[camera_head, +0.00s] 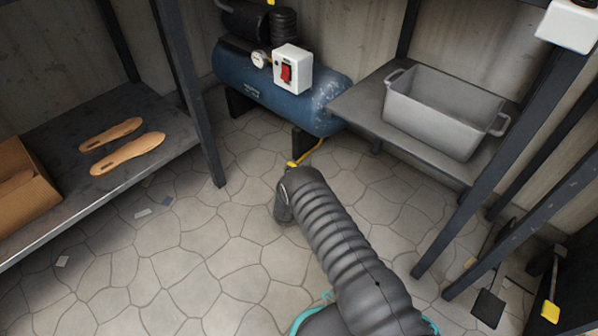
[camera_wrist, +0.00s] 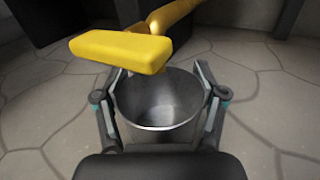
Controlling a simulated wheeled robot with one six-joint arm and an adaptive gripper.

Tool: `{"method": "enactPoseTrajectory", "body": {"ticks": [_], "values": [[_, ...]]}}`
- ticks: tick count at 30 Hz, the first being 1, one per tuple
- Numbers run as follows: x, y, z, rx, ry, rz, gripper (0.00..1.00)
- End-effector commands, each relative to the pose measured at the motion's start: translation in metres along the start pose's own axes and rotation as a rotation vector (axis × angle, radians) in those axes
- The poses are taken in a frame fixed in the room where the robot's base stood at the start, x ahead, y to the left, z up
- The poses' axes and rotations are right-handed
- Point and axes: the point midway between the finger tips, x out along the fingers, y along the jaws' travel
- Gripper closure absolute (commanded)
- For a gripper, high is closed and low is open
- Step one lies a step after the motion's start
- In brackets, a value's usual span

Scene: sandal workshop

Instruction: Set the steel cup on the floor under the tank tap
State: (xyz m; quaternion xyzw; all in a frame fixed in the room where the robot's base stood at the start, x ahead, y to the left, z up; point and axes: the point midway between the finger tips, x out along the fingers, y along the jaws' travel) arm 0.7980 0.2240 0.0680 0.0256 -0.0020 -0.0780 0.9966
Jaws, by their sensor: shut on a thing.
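The steel cup (camera_wrist: 160,98) is between the two fingers of my gripper (camera_wrist: 160,80) in the wrist view, one finger on each side of its wall. Its open mouth faces the camera and it looks empty. The yellow tank tap (camera_wrist: 120,50) has a flat handle that shows just beyond and partly over the cup's far rim. The tap also shows in the head view (camera_head: 308,152), low on the blue tank (camera_head: 318,105). I cannot tell whether the cup's base touches the floor.
The stone floor (camera_head: 190,250) is mostly open, with small scraps at the left. A shelf (camera_head: 60,115) with two sandal soles (camera_head: 128,154) stands left. A grey bin (camera_head: 440,110) sits on a low shelf right of the tank. Dark posts (camera_head: 185,85) flank the space.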

Motion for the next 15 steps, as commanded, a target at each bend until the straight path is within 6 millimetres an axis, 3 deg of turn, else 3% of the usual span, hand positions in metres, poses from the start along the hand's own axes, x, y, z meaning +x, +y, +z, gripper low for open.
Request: {"method": "enactPoseTrajectory", "body": {"ticks": [4, 15], "values": [[0.003, 0.000, -0.014, -0.001, 0.001, 0.001, 0.70], [0.003, -0.001, -0.017, -0.001, 0.000, 0.001, 0.70]]}}
